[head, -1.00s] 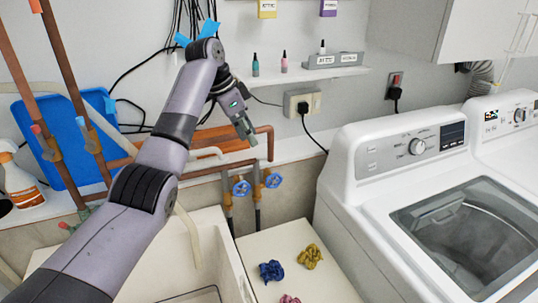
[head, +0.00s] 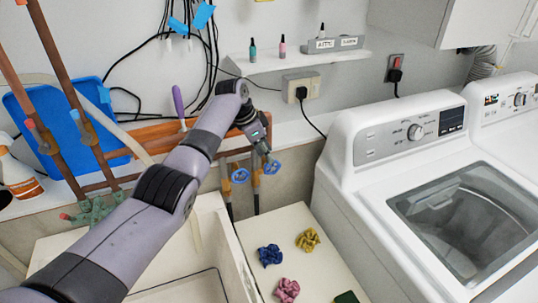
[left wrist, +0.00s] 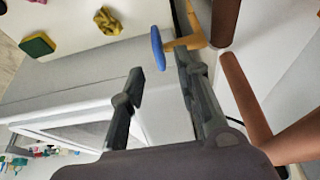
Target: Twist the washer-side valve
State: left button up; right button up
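Two blue-handled valves sit on the pipes at the wall. The washer-side valve (head: 272,168) is the right one; the other valve (head: 240,175) is just left of it. My left gripper (head: 266,153) is right above the washer-side valve and partly overlaps it in the head view. In the left wrist view a blue valve handle (left wrist: 158,47) on a yellow-brown stem shows edge-on, just beyond and between the spread fingertips (left wrist: 160,68). The fingers are open and hold nothing. I cannot tell whether a finger touches the handle. My right gripper is not in view.
The white washer (head: 374,148) stands right of the valves. Copper pipes (head: 67,110) run at the left and behind my arm. Blue (head: 270,255), yellow (head: 308,239) and pink (head: 287,290) crumpled cloths lie on a white surface below. A shelf (head: 290,60) is above.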

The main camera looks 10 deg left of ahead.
aim_at(272, 167)
pick_arm(q)
jog(key=shift+x, duration=1.7)
jog(key=shift+r, duration=0.1)
grip_shut()
